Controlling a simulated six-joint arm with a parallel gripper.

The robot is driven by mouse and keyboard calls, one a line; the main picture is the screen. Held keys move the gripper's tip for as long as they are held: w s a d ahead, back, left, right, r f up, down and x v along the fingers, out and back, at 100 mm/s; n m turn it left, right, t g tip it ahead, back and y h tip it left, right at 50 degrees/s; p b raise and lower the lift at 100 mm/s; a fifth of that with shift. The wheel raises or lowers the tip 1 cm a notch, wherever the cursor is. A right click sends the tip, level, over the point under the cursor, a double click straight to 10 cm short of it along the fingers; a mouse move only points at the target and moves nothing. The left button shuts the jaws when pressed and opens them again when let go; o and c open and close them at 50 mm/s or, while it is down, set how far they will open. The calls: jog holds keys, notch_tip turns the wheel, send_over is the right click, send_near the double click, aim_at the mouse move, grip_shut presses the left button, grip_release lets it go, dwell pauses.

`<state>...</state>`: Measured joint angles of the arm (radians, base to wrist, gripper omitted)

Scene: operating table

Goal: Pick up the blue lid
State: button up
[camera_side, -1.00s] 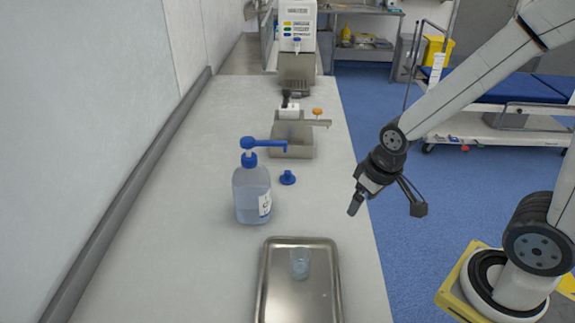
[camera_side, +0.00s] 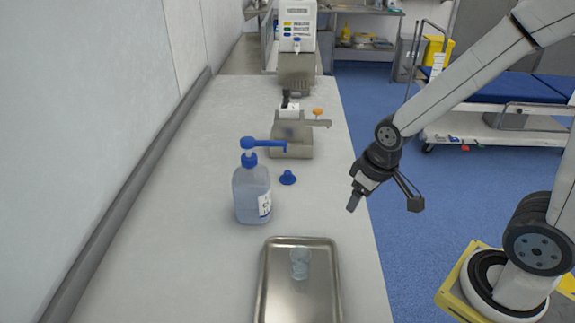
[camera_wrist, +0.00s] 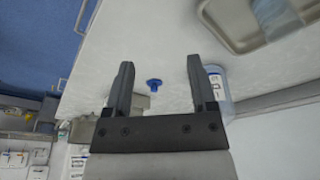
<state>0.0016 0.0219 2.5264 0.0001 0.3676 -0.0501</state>
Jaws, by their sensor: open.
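The small blue lid (camera_side: 288,178) sits on the pale worktop, just right of the pump bottle. It also shows in the wrist view (camera_wrist: 155,85), between and beyond my two fingers. My gripper (camera_side: 354,202) is near the right edge of the worktop in the side view, right of the lid and apart from it. In the wrist view my gripper (camera_wrist: 158,82) has its fingers spread wide with nothing between them.
A clear pump bottle (camera_side: 251,195) with a blue top stands left of the lid. A metal tray (camera_side: 272,305) holding a clear cup (camera_side: 300,263) lies in front. A grey device (camera_side: 292,148) stands behind. The worktop right of the lid is clear.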

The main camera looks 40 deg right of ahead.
jog(key=w+d+n+g, duration=0.1)
jog(key=w+d+n, duration=0.1)
jog(key=w+n, duration=1)
jog(key=n+g, duration=0.2)
jog(key=n, duration=0.5)
send_over(287, 172)
jog(key=shift+d+f, duration=0.15)
jog(key=shift+f, duration=0.8)
jog(key=shift+f, duration=0.1)
jog(key=shift+s+f, duration=0.1)
jog(key=shift+f, duration=1.15)
jog(key=shift+f, duration=0.1)
jog(key=shift+f, duration=2.45)
grip_shut()
